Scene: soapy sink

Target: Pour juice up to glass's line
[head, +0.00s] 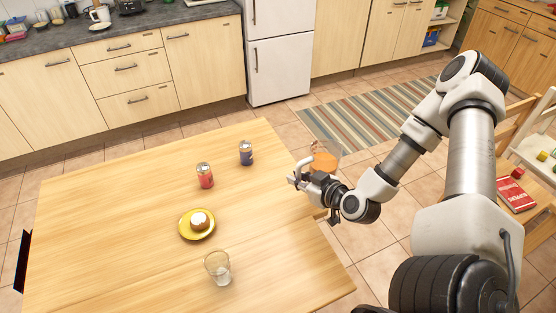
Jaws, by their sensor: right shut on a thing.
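A clear glass (218,268) stands upright near the front of the wooden table (120,220). It looks empty of juice; its line is too small to make out. A see-through jug with orange juice (325,161) shows just beyond my right gripper (298,177), by the table's right edge. My right gripper is shut on the jug, apparently at its handle side, though the contact is small and partly hidden. The jug looks roughly upright, to the right of and farther back than the glass. My left gripper is out of view.
A yellow plate (184,226) with a small cake (199,221) sits behind the glass. The table between the glass and my right gripper is clear. A chair (535,212) stands at right.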

